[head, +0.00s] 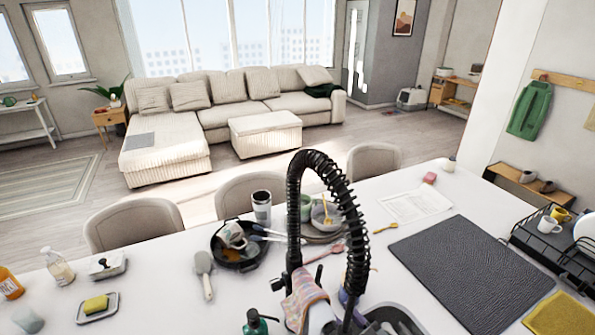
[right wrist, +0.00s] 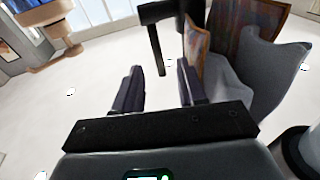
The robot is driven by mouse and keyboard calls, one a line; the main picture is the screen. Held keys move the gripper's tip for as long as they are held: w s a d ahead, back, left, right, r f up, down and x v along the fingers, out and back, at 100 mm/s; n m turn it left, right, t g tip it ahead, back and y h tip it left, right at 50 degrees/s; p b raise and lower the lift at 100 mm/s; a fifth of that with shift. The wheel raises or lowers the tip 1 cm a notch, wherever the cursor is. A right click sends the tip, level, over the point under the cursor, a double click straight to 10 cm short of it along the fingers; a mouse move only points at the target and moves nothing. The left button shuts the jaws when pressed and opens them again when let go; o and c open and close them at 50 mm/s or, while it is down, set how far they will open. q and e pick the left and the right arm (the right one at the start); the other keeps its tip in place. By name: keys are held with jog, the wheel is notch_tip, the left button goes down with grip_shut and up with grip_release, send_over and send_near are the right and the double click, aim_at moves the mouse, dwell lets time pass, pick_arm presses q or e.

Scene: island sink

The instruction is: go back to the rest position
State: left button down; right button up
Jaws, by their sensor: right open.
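My right gripper (right wrist: 160,84) shows in the right wrist view. Its two dark fingers stand apart with nothing between them. Pale floor or another pale surface shows beyond the fingertips. Neither gripper can be made out in the head view, and my left gripper shows in no view.
In the head view a black spring faucet (head: 296,200) rises over the white counter (head: 395,235). A black pan (head: 238,246) with dishes, a dark mat (head: 470,272) and a dish rack (head: 555,250) stand around it. A grey chair-like shape (right wrist: 262,80) is right of the gripper.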

jog(key=s+a+f+m+g+h, duration=0.1)
jog(key=s+f+h, duration=0.1)
jog(key=s+f, duration=0.35)
jog(key=s+a+f+m+g+h, duration=0.1)
jog(key=s+f+m, duration=0.1)
jog(key=s, duration=0.6)
jog(key=s+d+r+g+h, duration=0.1)
jog(key=s+d+g+h, duration=0.1)
jog(key=s+d+g, duration=0.3)
jog(key=s+d+r+m+g+h, duration=0.1)
jog(key=s+g+h, duration=0.15)
jog(key=s, duration=0.45)
jog(key=s+d+r+g+h, duration=0.1)
jog(key=s+d+g+h, duration=0.25)
jog(key=s, duration=0.35)
notch_tip(320, 180, up, 15)
jog(key=a+y+p, duration=0.1)
jog(key=p, duration=1.4)
jog(key=shift+w+p, duration=0.35)
jog(key=shift+w, duration=0.05)
jog(key=shift+r, duration=0.1)
